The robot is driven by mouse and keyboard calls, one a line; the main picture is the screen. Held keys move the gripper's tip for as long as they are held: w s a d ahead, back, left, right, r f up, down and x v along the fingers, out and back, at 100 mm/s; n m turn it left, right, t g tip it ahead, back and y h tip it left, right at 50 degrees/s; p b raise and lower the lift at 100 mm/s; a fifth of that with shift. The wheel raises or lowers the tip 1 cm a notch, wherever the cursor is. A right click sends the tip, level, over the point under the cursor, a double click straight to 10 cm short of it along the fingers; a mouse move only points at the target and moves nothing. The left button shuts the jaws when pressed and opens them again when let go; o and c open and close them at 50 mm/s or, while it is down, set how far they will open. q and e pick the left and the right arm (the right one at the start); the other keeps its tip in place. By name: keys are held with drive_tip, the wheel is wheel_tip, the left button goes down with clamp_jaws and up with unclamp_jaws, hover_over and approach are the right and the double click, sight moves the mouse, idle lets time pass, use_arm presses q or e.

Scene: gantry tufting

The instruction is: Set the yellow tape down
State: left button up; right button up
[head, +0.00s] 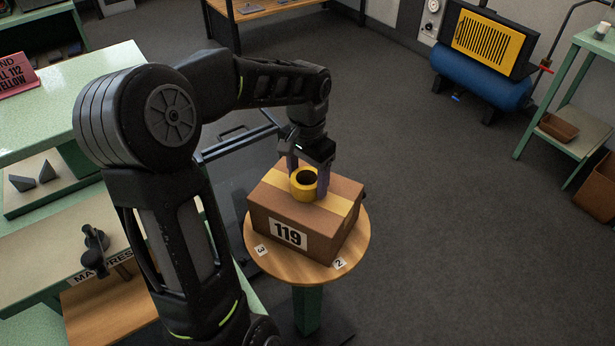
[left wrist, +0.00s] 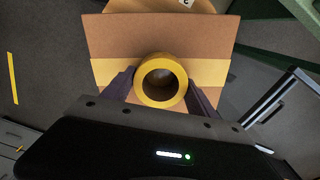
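The yellow tape (head: 304,194) is a thick ring over the top of a brown cardboard box (head: 275,207) labelled 119. It also shows in the left wrist view (left wrist: 161,101), over the box's yellow strip. My left gripper (head: 308,178) points down with one finger on each side of the tape. In the left wrist view both fingers lie against the tape's sides, so it looks shut on it. I cannot tell whether the tape's underside touches the box. My right gripper is not in view.
The box stands on a round wooden table (head: 362,236) with small tags 2 and 3 on its top. A green bench (head: 80,112) is at left. A blue tank (head: 480,84) and a green shelf stand (head: 590,140) are far right. Open floor lies between.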

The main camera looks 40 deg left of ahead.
sight(308, 177)
use_arm(q)
drive_tip(key=o, duration=0.3)
drive_tip(key=shift+o, duration=0.2)
wheel_tip(308, 177, up, 12)
drive_tip(key=shift+r, duration=0.2)
idle(0.8)
